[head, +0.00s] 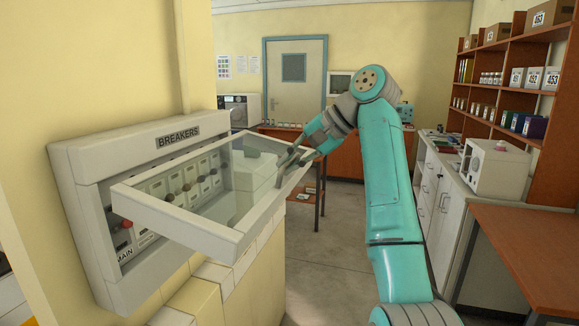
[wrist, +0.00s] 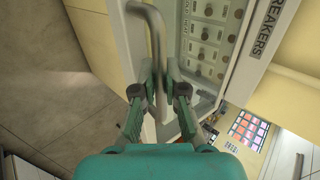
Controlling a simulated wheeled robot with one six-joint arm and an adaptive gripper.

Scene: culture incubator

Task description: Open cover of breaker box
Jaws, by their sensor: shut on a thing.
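The breaker box (head: 95,230) is a white panel on the yellow wall at left, labelled BREAKERS and MAIN. Its clear, white-framed cover (head: 165,218) stands out from the box, swung open with its free edge away from the wall. My gripper (head: 294,160) is at the cover's outer edge, at the far end. In the wrist view, my gripper (wrist: 160,92) is shut on the cover's grey bar handle (wrist: 154,42). Breaker switches (head: 180,190) show behind the glazing, and a red knob (head: 126,224) shows at lower left. The fingertips are partly hidden.
A tiled ledge (head: 205,295) lies below the box. White cabinets (head: 428,195) with a white device (head: 492,168) and a brown desk (head: 530,235) stand at right. A brown counter (head: 350,155) is behind. The floor (head: 320,255) between is clear.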

